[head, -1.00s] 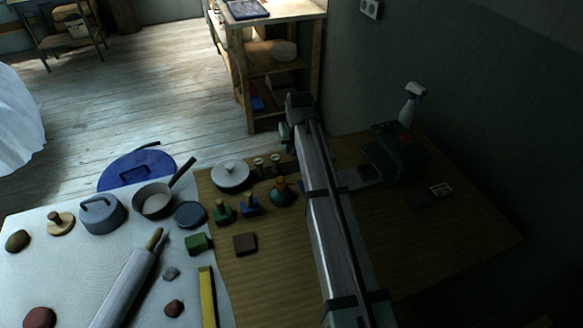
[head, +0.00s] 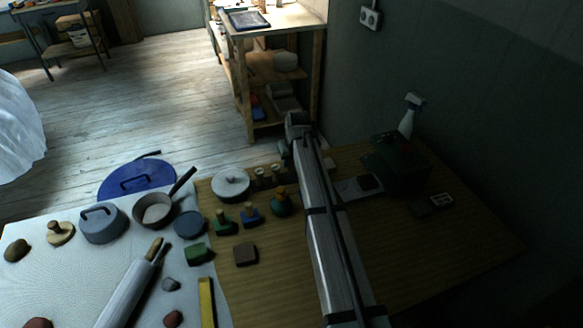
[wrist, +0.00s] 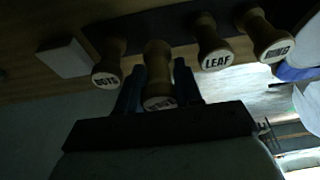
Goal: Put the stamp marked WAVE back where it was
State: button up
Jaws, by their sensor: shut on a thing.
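My gripper (wrist: 158,88) is shut on a wooden stamp (wrist: 158,103) with a pale round label, too dim to read surely. In the wrist view it stands in line between the stamp marked DOTS (wrist: 106,81) on the left and the stamp marked LEAF (wrist: 216,61) on the right, with the one marked RING (wrist: 277,52) further right. They line a dark strip-like rack (wrist: 150,27). I cannot tell whether the held stamp's base touches the rack. In the head view my gripper (head: 286,150) is over the rack's far end, and two stamp tops (head: 261,170) show beside it.
A pale block (wrist: 65,59) lies left of DOTS. Bare table (head: 275,290) lies in front.

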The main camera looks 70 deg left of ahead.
aim_at(291, 167)
jog(key=shift+f, duration=1.7)
jog(key=shift+f, duration=0.1)
jog(key=o, duration=0.6)
jog(key=v, duration=1.2)
